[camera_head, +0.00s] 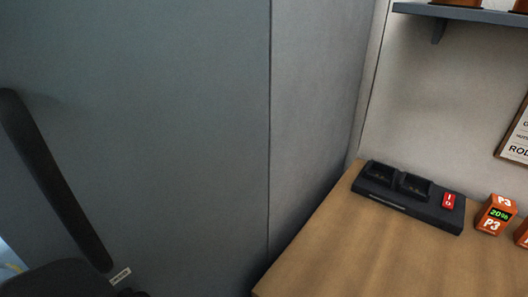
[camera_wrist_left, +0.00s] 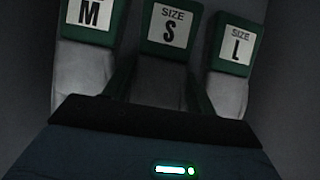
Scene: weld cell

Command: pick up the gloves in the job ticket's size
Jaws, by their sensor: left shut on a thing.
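In the left wrist view three glove packs with green tops and white size labels stand in a row. The size M gloves (camera_wrist_left: 84,72) are at the left, the size S gloves (camera_wrist_left: 170,32) in the middle and the size L gloves (camera_wrist_left: 232,62) at the right. My left gripper (camera_wrist_left: 160,88) is in line with the middle pack and is shut on the size S gloves, whose lower part lies in shadow between the dark fingers. No job ticket size can be read. My right gripper is in neither view.
A grey panel (camera_head: 150,120) fills the left. A shelf (camera_head: 470,14) and a partly cut-off framed sign (camera_head: 517,145) are on the wall.

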